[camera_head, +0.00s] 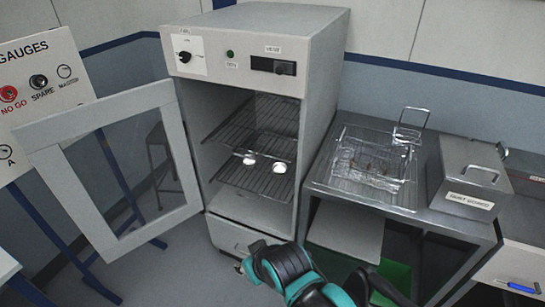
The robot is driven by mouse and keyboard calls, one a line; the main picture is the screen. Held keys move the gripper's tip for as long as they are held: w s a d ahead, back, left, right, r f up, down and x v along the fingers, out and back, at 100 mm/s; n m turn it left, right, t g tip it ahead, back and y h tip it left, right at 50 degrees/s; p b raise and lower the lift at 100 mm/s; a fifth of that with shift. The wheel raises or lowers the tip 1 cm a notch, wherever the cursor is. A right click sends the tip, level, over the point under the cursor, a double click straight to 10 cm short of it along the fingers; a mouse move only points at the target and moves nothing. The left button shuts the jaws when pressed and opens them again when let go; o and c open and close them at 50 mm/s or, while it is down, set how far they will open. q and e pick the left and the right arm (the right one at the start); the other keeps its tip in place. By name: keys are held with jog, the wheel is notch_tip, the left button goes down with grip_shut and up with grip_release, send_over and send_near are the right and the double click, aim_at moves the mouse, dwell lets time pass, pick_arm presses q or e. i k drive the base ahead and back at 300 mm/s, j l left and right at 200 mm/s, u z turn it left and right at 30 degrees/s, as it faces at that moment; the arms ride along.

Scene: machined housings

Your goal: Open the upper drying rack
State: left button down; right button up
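The drying cabinet (325,50) stands at the centre with its framed glass door (52,158) swung wide open to the left. Inside, the upper wire rack (262,112) lies above the lower wire rack (245,183); both sit within the cabinet. The upper rack looks empty. Two small bright round pieces (279,168) show at the lower rack. A black and teal arm of mine, apparently the right, shows at the bottom centre, below and in front of the cabinet. My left gripper is out of view.
A metal bench (422,222) right of the cabinet holds a wire basket (372,165) and a lidded metal box (472,172). A gauge board (45,80) stands at the left behind the open door. The space before the upper rack looks clear.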

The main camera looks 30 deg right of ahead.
aim_at(270, 97)
jog(key=i+j+z, duration=0.2)
jog(key=z, duration=0.2)
jog(key=i+j+z, duration=0.15)
jog(key=j+z, duration=0.15)
jog(key=z, duration=0.15)
jog(key=i+j+z, duration=0.1)
jog(key=j+z, duration=0.3)
jog(key=l, duration=0.1)
